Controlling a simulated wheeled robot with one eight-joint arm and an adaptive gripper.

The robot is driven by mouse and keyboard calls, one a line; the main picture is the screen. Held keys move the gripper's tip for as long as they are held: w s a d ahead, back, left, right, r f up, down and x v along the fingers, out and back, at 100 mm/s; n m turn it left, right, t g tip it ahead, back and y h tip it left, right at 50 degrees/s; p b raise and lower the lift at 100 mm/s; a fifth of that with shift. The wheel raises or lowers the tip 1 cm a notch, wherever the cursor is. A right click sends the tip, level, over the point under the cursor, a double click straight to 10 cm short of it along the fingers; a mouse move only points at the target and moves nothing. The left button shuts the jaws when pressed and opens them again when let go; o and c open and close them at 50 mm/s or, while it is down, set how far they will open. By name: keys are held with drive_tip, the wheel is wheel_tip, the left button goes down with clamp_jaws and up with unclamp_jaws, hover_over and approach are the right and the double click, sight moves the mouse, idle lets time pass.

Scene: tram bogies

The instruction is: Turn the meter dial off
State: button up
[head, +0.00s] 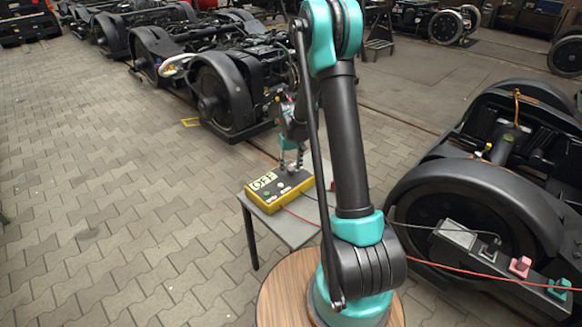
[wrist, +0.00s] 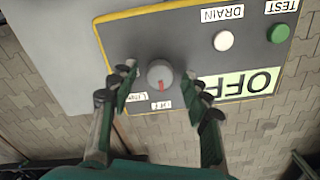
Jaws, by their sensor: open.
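The meter, a grey-faced box with a yellow rim (head: 264,201), lies on a small grey table. It also shows in the wrist view (wrist: 185,45), upside down. Its round grey dial (wrist: 160,74) has a red mark pointing down in the picture, toward a small label (wrist: 162,104) too blurred to read surely. The pale green display (wrist: 248,84) reads OFF. My gripper (wrist: 162,90) is open, one finger on each side of the dial, with gaps between. In the head view my gripper (head: 290,166) is over the meter's right part and hides the dial.
A white button (wrist: 223,41) labelled DRAIN and a green button (wrist: 278,33) labelled TEST sit beside the display. The grey table (head: 292,231) has a red cable across it. A black bogie (head: 470,215) stands at right, others at upper left. Paved floor at left is clear.

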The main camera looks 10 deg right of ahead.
sight(291, 169)
wheel_tip(291, 169, up, 12)
idle(0.6)
drive_tip(key=shift+s, duration=0.1)
